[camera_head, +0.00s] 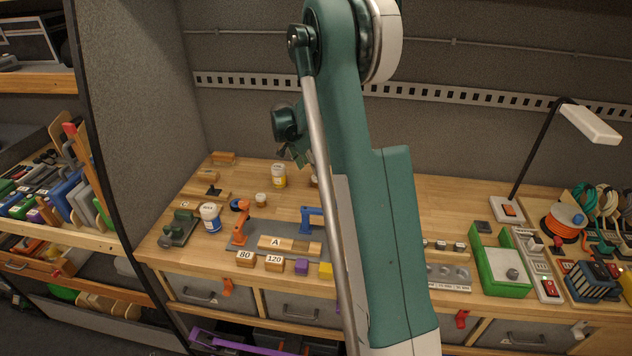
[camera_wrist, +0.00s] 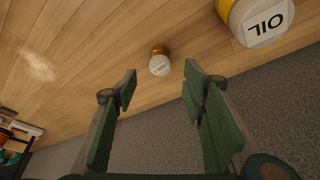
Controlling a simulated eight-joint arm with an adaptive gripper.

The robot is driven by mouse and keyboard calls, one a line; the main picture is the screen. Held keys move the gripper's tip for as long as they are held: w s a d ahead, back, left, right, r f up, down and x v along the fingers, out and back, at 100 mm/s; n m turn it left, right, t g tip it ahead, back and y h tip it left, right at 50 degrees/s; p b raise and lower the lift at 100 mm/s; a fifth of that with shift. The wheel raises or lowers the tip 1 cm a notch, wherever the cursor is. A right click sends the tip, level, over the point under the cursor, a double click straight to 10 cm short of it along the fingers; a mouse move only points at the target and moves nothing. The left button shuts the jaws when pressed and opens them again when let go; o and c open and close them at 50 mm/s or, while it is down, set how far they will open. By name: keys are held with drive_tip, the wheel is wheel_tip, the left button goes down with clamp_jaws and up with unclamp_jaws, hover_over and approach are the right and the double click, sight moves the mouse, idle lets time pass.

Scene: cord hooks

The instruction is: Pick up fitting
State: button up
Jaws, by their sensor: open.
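No part is clearly marked as the fitting. A small grey cylindrical piece (camera_head: 512,273) stands in the green-sided tray (camera_head: 490,285) at the right of the bench and may be it. Several small metal pieces (camera_head: 444,245) sit on a strip left of that tray, beside my arm. My gripper (camera_head: 297,152) is high over the back left of the bench, far from these. In the wrist view my gripper (camera_wrist: 160,86) is open and empty. A small jar with a white lid (camera_wrist: 159,65) shows beyond the fingertips, apart from them.
An OIL jar (camera_wrist: 262,20) is at the top right of the wrist view. Labelled blocks, an orange clamp (camera_head: 243,222) and a blue-and-white jar (camera_head: 210,217) stand at the bench's left. A lamp (camera_head: 510,208) stands at the right. My arm hides the bench's middle.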

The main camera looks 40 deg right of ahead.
sight(316, 177)
drive_tip(key=shift+w+d+f, duration=0.2)
drive_tip(key=shift+d+f, duration=0.45)
drive_tip(key=shift+f, duration=0.05)
drive_tip(key=shift+d+f, duration=0.1)
drive_tip(key=shift+f, duration=0.05)
drive_tip(key=shift+x, duration=1.1)
drive_tip(key=shift+f, duration=0.15)
drive_tip(key=shift+p+x, duration=0.35)
drive_tip(key=shift+x, duration=2.15)
drive_tip(key=shift+s, duration=0.1)
drive_tip(key=c, duration=1)
